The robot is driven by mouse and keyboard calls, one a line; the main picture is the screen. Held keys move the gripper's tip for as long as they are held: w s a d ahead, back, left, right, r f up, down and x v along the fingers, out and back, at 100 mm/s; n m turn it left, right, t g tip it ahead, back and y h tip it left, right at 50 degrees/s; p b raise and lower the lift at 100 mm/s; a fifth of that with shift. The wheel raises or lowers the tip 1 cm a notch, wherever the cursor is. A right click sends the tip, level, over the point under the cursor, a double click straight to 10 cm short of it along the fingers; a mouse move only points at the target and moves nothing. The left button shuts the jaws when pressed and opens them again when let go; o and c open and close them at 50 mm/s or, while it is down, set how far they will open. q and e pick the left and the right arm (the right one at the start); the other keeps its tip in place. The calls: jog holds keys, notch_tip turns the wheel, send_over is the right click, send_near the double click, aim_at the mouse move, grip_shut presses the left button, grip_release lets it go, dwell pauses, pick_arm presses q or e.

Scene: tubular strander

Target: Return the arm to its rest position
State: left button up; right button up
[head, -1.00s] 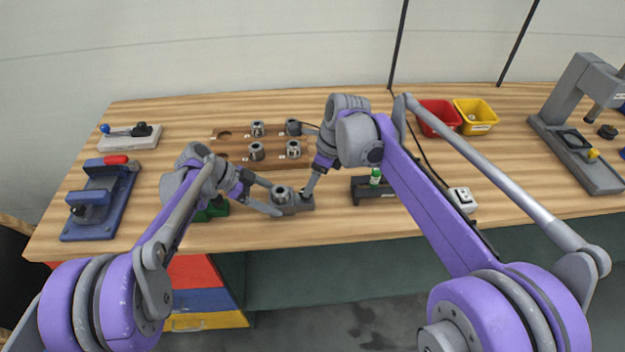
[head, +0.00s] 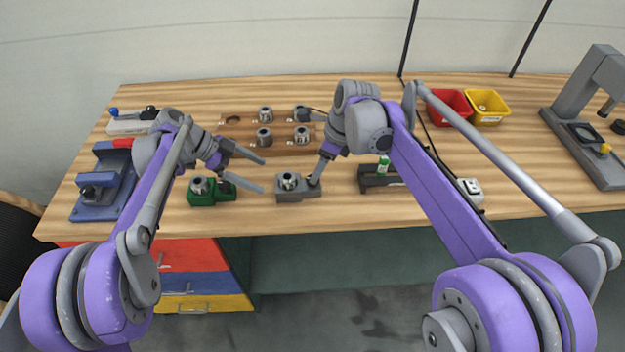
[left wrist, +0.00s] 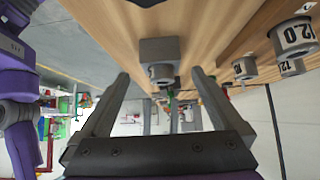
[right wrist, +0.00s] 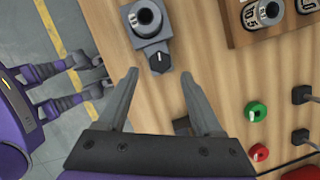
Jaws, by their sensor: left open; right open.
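My left gripper (head: 262,174) is open and empty above the bench, left of the grey block fixture (head: 300,190). In the left wrist view its two fingers (left wrist: 157,85) are wide apart, with the grey fixture (left wrist: 160,50) beyond them. My right gripper (head: 317,178) is at the right part of the grey fixture, partly hidden by its own wrist in the head view. In the right wrist view its fingers (right wrist: 158,78) are open with nothing between the tips, and the fixture's black knob (right wrist: 160,62) lies just beyond. A steel die (head: 289,180) sits upright in the fixture.
A green fixture (head: 212,195) with a steel die stands below the left gripper. A brown wooden rack (head: 283,143) with several dies lies behind. A blue device (head: 103,185) is at left; a black stand (head: 375,182) is at right. Red (head: 447,108) and yellow (head: 488,106) bins stand behind.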

pick_arm(q)
jog(key=s+a+r+n+t+y+p, duration=0.1)
jog(key=s+a+r+n+y, duration=0.2)
jog(key=s+n, duration=0.45)
jog(key=s+a+f+n+t+y+p, duration=0.1)
jog(key=s+n, duration=0.4)
jog(key=s, duration=0.5)
jog(key=s+a+f+n+t+y, duration=0.2)
jog(key=s+f+n+t+y, duration=0.1)
jog(key=s, duration=0.7)
jog(key=shift+a+f+n+y+p, duration=0.3)
jog(key=shift+f+n+y, duration=0.45)
jog(key=shift+n+y, duration=0.45)
pick_arm(e)
jog(key=s+d+f+n+t+h, duration=0.1)
jog(key=s+d+n, duration=0.3)
jog(key=s+n, duration=0.3)
jog(key=s+d+f+n+t+h, duration=0.1)
jog(key=s+d+n, duration=0.3)
jog(key=s+n, duration=0.4)
jog(key=s+d+f+n+t+h, duration=0.1)
jog(key=s+d+f+n+t, duration=0.1)
jog(key=s+d+n, duration=0.2)
jog(key=s+n, duration=0.3)
jog(key=s, duration=0.4)
jog(key=shift+s+d+f+n, duration=0.2)
jog(key=shift+s+f+n, duration=0.15)
jog(key=shift+s+n, duration=0.05)
